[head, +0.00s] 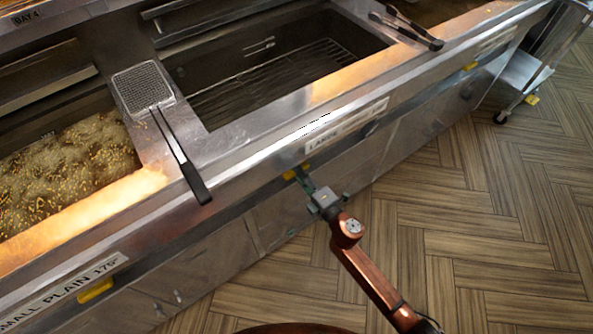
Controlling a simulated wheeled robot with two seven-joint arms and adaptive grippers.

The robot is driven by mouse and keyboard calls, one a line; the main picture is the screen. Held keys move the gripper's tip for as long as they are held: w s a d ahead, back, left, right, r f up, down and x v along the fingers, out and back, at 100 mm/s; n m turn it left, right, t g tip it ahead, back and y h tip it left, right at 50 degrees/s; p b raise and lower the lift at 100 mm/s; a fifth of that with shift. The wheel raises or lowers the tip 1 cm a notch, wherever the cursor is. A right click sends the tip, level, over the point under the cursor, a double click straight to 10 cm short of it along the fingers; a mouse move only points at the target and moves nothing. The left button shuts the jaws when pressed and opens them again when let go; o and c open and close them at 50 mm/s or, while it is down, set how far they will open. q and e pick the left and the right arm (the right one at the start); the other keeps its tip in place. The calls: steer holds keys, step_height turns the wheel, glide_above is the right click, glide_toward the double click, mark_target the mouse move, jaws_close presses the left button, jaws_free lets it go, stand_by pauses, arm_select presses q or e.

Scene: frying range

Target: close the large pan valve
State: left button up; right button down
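The large pan valve's yellow handle (291,174) shows on the fryer's front, just below the "LARGE" label (345,126). My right gripper (303,178) reaches up to it from the lower right, with its fingertips at or very near the handle. The fingers cover part of the handle, and I cannot tell whether they grip it or only touch it. The large pan (225,100) above has a wire rack on its floor and no visible oil. My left gripper is not in view.
A fry basket (143,88) rests between the pans, its dark handle over the front edge. A small pan (60,155) of bubbling oil is at left, with another yellow handle (96,291) below. Tongs (408,28) lie at the back right. The wooden floor (480,220) is clear.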

steer(key=c, duration=1.8)
jaws_free()
steer(key=shift+c, duration=0.2)
steer(key=v, duration=1.2)
